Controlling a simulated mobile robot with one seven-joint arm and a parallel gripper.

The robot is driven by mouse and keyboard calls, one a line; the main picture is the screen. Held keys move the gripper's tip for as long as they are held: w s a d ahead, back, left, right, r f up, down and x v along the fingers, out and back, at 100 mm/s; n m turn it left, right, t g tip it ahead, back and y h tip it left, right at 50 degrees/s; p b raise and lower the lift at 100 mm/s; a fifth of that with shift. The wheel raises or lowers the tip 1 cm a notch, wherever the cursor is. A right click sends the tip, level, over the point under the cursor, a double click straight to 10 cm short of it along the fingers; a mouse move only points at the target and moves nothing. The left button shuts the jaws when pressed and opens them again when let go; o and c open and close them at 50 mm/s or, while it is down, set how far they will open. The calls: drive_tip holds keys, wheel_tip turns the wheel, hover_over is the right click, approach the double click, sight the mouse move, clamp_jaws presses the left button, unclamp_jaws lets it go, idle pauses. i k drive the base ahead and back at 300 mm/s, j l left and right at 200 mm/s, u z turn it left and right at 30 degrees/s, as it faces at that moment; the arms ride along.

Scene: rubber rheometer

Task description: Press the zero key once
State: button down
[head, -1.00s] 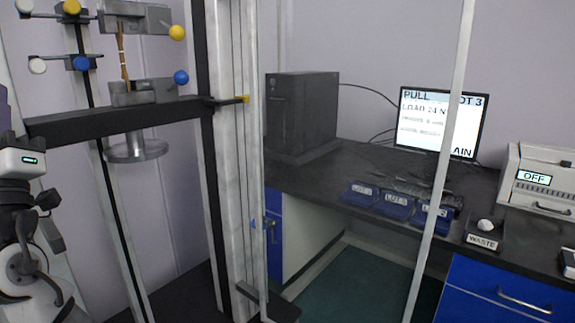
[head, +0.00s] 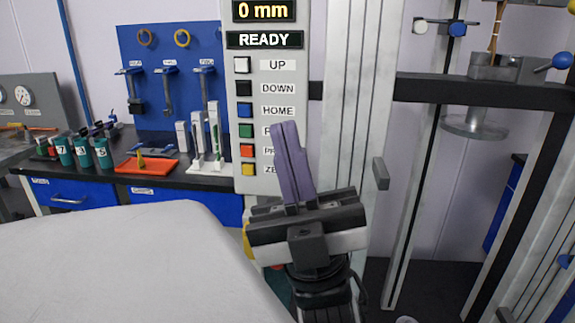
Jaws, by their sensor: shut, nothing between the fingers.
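The zero key is a yellow square (head: 248,169) at the bottom of the key column on the grey control panel (head: 240,125). Its label, starting "ZE", is partly covered by my gripper. My gripper (head: 285,130) is shut and empty, its purple fingers pointing up in the picture. The fingers lie to the right of the key column, across the lower labels. I cannot tell how far they are from the panel face. The panel display (head: 264,40) reads "READY", with "0 mm" above it.
Other keys stack above the zero key, including white UP (head: 242,65), black DOWN (head: 243,88) and blue HOME (head: 245,111). A machine column (head: 355,100) stands right of the panel. A bench with a red tray (head: 146,166) and bottles lies left.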

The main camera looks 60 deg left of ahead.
sight(247, 170)
drive_tip(key=i+l, duration=0.2)
drive_tip(key=i+l+u, duration=0.1)
drive_tip(key=l, duration=0.25)
drive_tip(key=i+u, duration=0.1)
drive_tip(key=u, duration=2.05)
